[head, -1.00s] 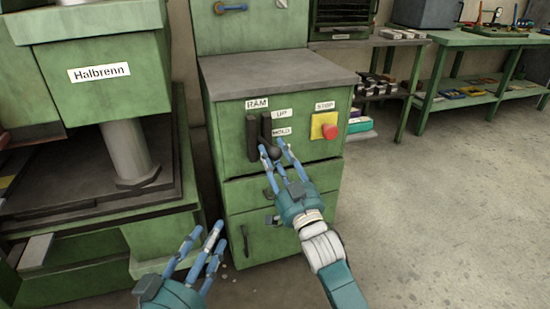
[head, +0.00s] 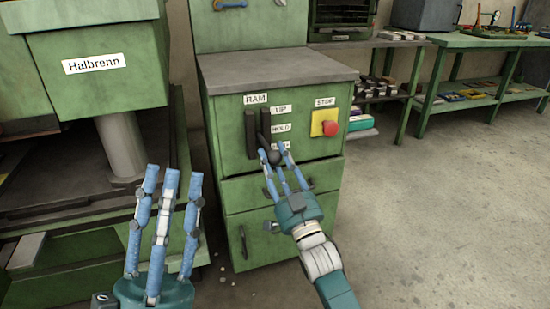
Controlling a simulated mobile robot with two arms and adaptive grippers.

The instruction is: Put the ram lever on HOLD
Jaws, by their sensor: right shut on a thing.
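The ram lever's round black knob (head: 274,157) is on the front of the green control cabinet, beside a dark upright slot under the RAM label (head: 256,99). The UP label (head: 281,109) and the HOLD label (head: 281,128) are to its right. A third label (head: 284,146) below is partly hidden by a finger. The knob appears lower than HOLD, near the third label. My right gripper (head: 282,168) is shut on the knob, its fingers around it. My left gripper (head: 165,190) is open and empty at lower left, fingers pointing up, away from the cabinet.
A red stop button (head: 330,128) on a yellow plate sits right of the lever under a STOP label. The green Halbrenn press (head: 95,90) stands at left. A green workbench (head: 490,100) stands at back right. The concrete floor (head: 430,220) at right is clear.

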